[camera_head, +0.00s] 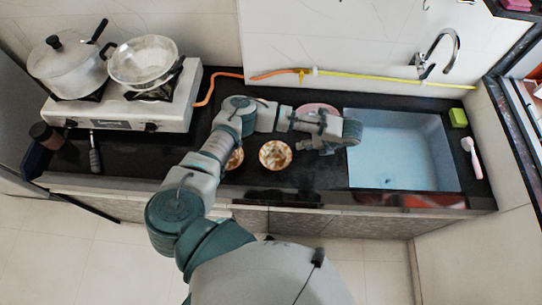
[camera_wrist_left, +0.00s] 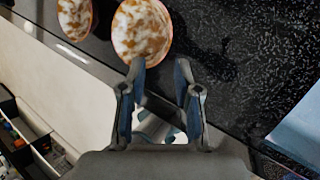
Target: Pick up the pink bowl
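The pink bowl (camera_head: 318,108) sits on the black counter just left of the sink, partly hidden behind my left arm. Only its far rim and part of its inside show in the head view. It does not show in the left wrist view. My left gripper (camera_head: 308,146) is over the counter, nearer the front edge than the pink bowl. In the left wrist view my left gripper (camera_wrist_left: 160,70) has its two fingers apart with nothing held between them. My right gripper is in neither view.
A brown-and-white bowl (camera_head: 275,155) stands left of my left gripper; a similar one (camera_head: 235,158) is partly behind my arm. A sink (camera_head: 400,150) lies to the right. A stove (camera_head: 130,110) with a pot (camera_head: 68,68) and a pan (camera_head: 143,60) stands at left.

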